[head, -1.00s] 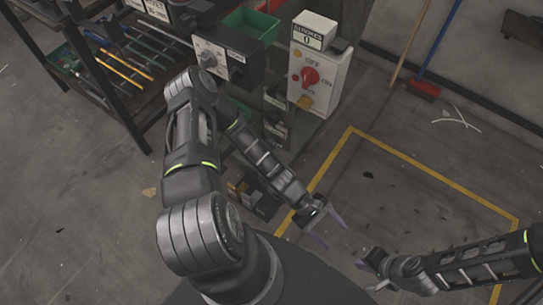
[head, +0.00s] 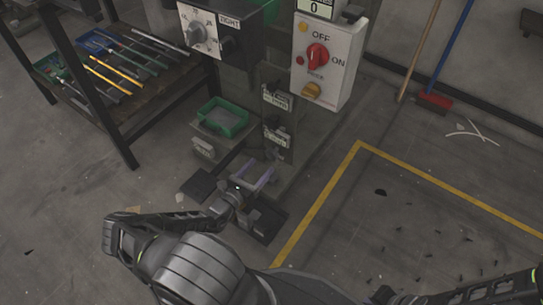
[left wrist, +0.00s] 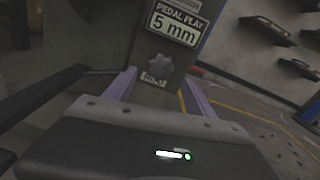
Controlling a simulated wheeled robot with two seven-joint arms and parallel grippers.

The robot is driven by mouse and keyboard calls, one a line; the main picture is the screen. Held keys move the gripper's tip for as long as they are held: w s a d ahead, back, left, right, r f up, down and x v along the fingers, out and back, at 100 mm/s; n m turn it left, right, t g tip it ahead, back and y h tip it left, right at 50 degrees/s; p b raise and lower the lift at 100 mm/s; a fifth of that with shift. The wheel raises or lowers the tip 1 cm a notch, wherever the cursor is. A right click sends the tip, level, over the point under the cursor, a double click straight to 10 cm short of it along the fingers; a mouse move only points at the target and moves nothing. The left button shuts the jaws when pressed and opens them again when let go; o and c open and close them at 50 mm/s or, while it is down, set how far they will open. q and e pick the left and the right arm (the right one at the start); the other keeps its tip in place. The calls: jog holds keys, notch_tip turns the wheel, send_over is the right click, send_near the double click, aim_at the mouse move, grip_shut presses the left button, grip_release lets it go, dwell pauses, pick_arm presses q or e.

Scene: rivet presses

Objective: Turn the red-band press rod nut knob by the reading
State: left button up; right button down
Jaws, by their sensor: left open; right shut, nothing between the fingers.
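A grey star-shaped knob (left wrist: 159,64) sits on the press column in the left wrist view, with a small label just below it. Above it a placard (left wrist: 176,27) reads "PEDAL PLAY 5 mm". My left gripper (head: 262,176) is open low in front of the press column (head: 287,70). Its purple fingers (left wrist: 160,92) stand either side of the knob in the picture, with the knob apparently beyond them; contact cannot be told. In the head view the gripper area hides the knob. No red band is distinct. My right gripper (head: 384,294) is shut and empty at the bottom edge.
A control box (head: 322,62) with a red switch and a dial box (head: 222,32) stand above the left gripper. A green bin (head: 222,118) is close by on the left. A rack of rods (head: 125,62) stands further left. Yellow-lined floor on the right is mostly open.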

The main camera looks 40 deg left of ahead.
aim_at(270, 157)
pick_arm(q)
jog(key=w+b, duration=0.2)
jog(key=w, duration=0.5)
jog(key=shift+f+b, duration=0.15)
jog(key=shift+b, duration=0.25)
jog(key=shift+w, duration=0.4)
jog(key=shift+c, duration=0.3)
jog(key=c, duration=1.3)
jog(key=shift+n, duration=0.3)
